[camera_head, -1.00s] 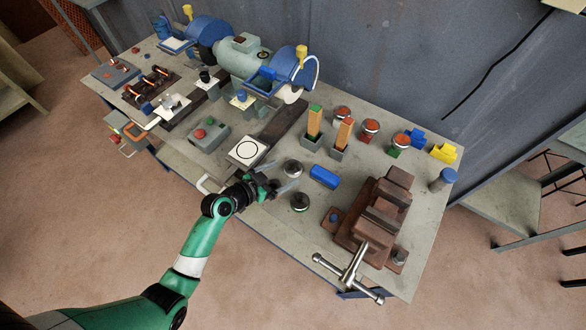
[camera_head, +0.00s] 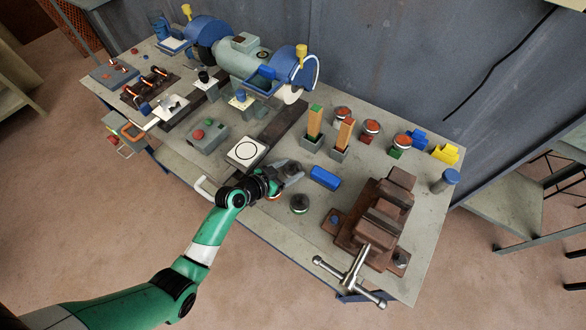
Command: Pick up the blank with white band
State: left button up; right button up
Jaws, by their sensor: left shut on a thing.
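My left gripper (camera_head: 287,173) is at the front middle of the workbench, shut on a round metal blank (camera_head: 293,168). The fingers cover most of this blank, so I cannot make out its band. A second round blank (camera_head: 300,203), dark with a light metal top, stands on the bench just in front and to the right of the gripper, apart from it. A small reddish-edged piece (camera_head: 274,196) shows partly hidden beside the gripper. My right gripper is not in view.
Holders with orange-handled files (camera_head: 343,135) and a bench grinder (camera_head: 243,55) stand behind.

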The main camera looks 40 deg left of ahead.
aim_at(291, 172)
pick_arm(q)
grip_shut()
jog(key=shift+r, duration=0.15)
jog(key=shift+r, duration=0.25)
jog(key=r+p, duration=0.1)
jog(key=r, duration=0.1)
jog(key=d+r+p, duration=0.1)
jog(key=r, duration=0.1)
jog(key=shift+s+p, duration=0.1)
jog(key=shift+p, duration=0.2)
jog(key=s+d+r+p, duration=0.2)
jog(key=d+r+p, duration=0.2)
jog(key=d+r, duration=0.4)
jog(key=d, duration=0.4)
jog(key=shift+s+d+r, duration=0.15)
jog(key=shift+s+d, duration=0.1)
jog(key=shift+d, duration=0.15)
